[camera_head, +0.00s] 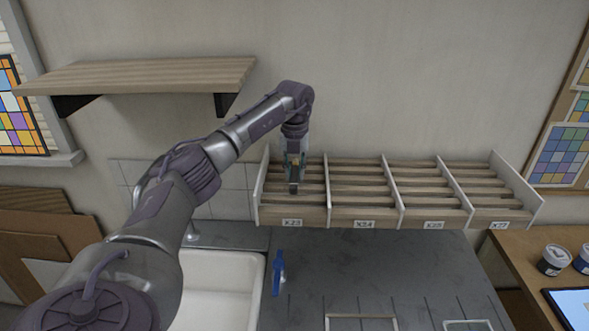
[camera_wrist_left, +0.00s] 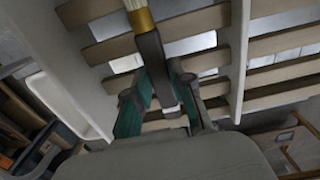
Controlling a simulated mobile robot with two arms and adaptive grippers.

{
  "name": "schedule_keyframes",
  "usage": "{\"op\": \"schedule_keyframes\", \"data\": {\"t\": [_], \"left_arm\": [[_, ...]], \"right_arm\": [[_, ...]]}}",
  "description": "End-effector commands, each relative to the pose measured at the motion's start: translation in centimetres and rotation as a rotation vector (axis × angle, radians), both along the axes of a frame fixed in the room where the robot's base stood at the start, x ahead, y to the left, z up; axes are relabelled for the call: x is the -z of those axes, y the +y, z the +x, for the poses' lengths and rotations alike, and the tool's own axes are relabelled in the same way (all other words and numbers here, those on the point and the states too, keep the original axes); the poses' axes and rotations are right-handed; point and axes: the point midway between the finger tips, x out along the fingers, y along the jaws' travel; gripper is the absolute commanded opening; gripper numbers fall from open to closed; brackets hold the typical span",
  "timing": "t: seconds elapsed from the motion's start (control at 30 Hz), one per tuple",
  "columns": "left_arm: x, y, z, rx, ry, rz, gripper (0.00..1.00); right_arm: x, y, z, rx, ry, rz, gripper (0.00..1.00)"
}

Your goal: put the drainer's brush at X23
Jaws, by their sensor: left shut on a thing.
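My left gripper (camera_head: 294,158) is over the X23 compartment of the slatted wooden rack (camera_head: 292,215), the leftmost bay. In the left wrist view, the gripper's teal fingers (camera_wrist_left: 158,85) are shut on the dark handle of a brush (camera_wrist_left: 150,48). The brush has a gold ferrule and pale bristles at the top edge of that view. The slats lie behind the brush. In the head view a dark end of the held brush (camera_head: 293,187) shows below the fingers, in front of the slats. I cannot tell whether it touches them. My right gripper is not in view.
White dividers (camera_head: 391,190) separate the bays; the bays to the right look empty. A white sink (camera_head: 225,290) is at lower left, with a blue tool (camera_head: 278,272) beside it on the grey counter (camera_head: 385,265). A wooden shelf (camera_head: 150,74) juts from the wall at upper left.

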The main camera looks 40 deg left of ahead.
Motion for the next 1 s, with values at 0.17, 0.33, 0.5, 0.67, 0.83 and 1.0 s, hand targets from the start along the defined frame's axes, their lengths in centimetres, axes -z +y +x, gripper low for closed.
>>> {"op": "schedule_keyframes", "data": {"t": [0.17,0.33,0.5,0.67,0.83,1.0], "left_arm": [[-0.03,0.01,0.01,0.000,0.000,0.000,0.00],[-0.01,-0.01,0.01,0.000,0.000,0.000,0.00],[0.15,-0.01,0.01,0.000,0.000,0.000,0.00],[0.35,0.00,0.01,0.000,0.000,0.000,0.00],[0.56,0.00,0.01,0.000,0.000,0.000,0.00],[0.76,0.01,0.01,0.000,0.000,0.000,0.00]], "right_arm": [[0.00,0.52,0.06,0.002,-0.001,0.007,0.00],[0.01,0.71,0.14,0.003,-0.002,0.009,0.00],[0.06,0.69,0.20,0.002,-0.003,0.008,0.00],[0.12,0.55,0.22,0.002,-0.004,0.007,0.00],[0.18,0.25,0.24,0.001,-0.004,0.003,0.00],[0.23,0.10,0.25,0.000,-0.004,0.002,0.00]]}}
